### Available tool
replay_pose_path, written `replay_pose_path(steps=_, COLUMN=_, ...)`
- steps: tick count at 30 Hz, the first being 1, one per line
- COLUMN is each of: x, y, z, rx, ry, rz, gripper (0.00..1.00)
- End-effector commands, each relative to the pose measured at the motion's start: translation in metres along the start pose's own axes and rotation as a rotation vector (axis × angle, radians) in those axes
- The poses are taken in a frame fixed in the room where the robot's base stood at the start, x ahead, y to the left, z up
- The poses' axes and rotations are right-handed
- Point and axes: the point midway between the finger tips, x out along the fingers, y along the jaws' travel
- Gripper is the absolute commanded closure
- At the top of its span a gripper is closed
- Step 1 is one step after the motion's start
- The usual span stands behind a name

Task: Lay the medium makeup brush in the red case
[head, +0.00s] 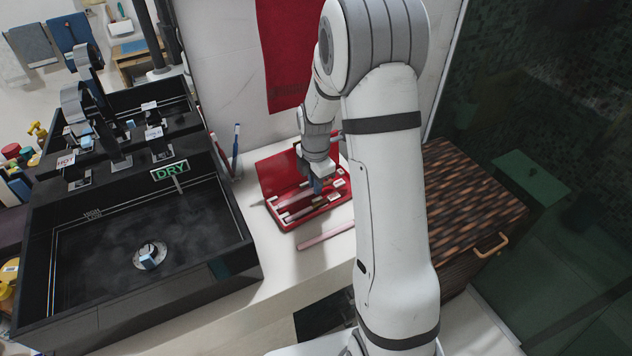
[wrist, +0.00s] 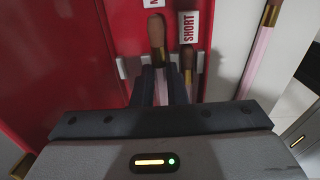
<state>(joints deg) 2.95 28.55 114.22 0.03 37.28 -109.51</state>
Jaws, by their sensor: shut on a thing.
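The red case (head: 264,180) lies open on the white counter, its lid raised at the back. My gripper (head: 318,186) is down at the case. In the wrist view my gripper (wrist: 163,78) is shut on the medium makeup brush (wrist: 157,38), with brown bristles and a gold ferrule. The brush is over the case interior, in line with a partly cut-off white label (wrist: 153,3). The fingers hide its handle, so I cannot tell whether it touches the case floor. A shorter brush (wrist: 188,62) lies in the case beside it, below the SHORT label (wrist: 190,27).
A longer pink-handled brush (head: 326,234) lies on the counter in front of the case. A black sink (head: 85,200) with a DRY sign (head: 170,171) is to the left. Toothbrushes (head: 235,150) stand behind. A wooden-topped cabinet (head: 465,205) is to the right.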

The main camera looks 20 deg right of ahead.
Motion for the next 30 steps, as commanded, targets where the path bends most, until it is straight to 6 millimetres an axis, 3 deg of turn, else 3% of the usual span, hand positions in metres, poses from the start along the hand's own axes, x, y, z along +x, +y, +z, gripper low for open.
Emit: replay_pose_path(steps=30, x=0.0080, y=0.0001, z=-0.0006, rx=-0.001, ry=0.000, rz=0.000, gripper=1.00)
